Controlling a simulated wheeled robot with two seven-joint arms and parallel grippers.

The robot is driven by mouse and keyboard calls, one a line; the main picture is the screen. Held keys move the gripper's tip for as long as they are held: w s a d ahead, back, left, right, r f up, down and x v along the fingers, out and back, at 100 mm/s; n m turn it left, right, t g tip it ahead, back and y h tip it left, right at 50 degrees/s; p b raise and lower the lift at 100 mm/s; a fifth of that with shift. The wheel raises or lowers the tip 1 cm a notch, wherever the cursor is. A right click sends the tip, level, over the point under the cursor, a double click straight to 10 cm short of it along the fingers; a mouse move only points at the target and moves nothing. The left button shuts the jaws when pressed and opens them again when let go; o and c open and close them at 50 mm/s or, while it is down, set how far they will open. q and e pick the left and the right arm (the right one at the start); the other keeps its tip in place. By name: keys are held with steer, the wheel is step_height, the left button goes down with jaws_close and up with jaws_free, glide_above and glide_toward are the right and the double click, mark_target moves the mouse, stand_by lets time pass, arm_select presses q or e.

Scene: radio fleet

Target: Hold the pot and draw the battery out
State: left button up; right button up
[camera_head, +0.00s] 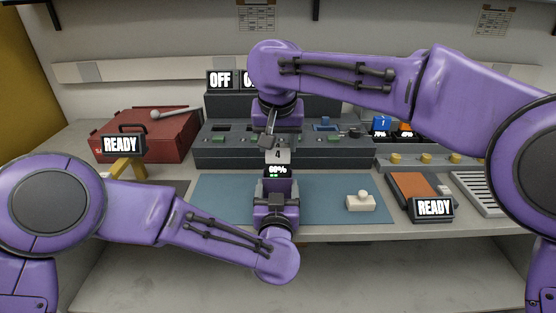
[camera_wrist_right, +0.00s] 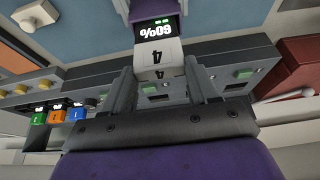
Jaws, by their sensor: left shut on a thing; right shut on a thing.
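A pale block marked "4" (camera_head: 278,156), which I take as the battery, stands over the middle of the blue mat. Below it is a dark part with a lit 60% display (camera_head: 277,171); it also shows in the right wrist view (camera_wrist_right: 160,32). My left gripper (camera_head: 276,185) is shut on the dark pot from below, which it mostly hides. My right gripper (camera_head: 276,146) comes from above and is shut on the pale block; its fingers flank the block in the right wrist view (camera_wrist_right: 159,74). How far the battery sits inside the pot cannot be told.
A grey rack (camera_head: 230,155) with green buttons and OFF signs (camera_head: 220,80) stands behind. A red toolbox (camera_head: 160,135) is at left. A pale block with a knob (camera_head: 361,202) lies on the blue mat (camera_head: 222,195). An orange-brown pad (camera_head: 413,187) and READY sign (camera_head: 433,208) are at right.

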step_height(320, 180, up, 5)
steer(key=shift+r, duration=0.1)
arm_select(q)
steer(key=o, duration=1)
